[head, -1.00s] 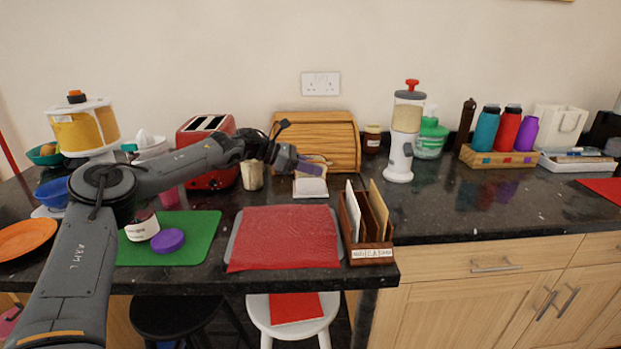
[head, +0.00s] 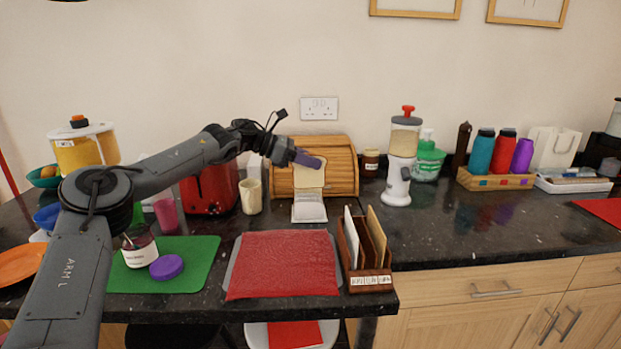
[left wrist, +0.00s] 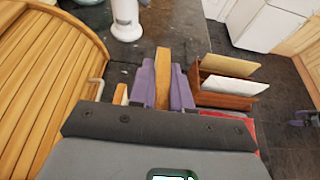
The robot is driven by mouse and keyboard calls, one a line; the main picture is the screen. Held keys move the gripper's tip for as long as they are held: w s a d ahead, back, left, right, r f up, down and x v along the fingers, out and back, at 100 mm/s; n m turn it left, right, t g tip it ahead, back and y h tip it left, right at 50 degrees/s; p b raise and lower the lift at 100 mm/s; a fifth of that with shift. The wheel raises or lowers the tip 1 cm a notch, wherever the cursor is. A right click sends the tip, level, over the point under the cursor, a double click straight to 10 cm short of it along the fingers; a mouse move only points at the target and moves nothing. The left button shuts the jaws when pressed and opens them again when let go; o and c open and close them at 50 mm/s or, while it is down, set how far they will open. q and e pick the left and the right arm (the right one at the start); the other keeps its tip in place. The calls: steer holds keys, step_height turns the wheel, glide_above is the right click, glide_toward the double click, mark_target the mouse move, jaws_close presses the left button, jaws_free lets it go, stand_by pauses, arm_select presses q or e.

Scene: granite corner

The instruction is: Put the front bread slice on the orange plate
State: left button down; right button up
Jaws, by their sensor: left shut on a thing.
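My left gripper (head: 308,160) has purple fingers and is shut on a bread slice (head: 309,179), which hangs upright beneath it in front of the wooden bread box. In the left wrist view the slice (left wrist: 163,76) stands edge-on between the two purple fingers (left wrist: 163,90). A white holder (head: 309,210) is on the counter below the slice. A second tan piece, probably another bread slice (left wrist: 120,94), shows beside the fingers in the left wrist view. The orange plate (head: 18,264) lies at the far left, cut off by the picture edge.
The red toaster (head: 211,190), cream mug (head: 251,196), pink cup (head: 166,215), jar (head: 139,247) and purple lid (head: 167,267) stand between slice and plate. The bread box (head: 342,167) is behind. A letter rack (head: 370,280) and red-covered tray (head: 283,266) are in front.

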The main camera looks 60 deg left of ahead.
arm_select(q)
step_height(320, 180, up, 7)
steer(key=shift+r+p, duration=0.2)
steer(key=shift+p, duration=0.55)
steer(key=shift+r, duration=0.5)
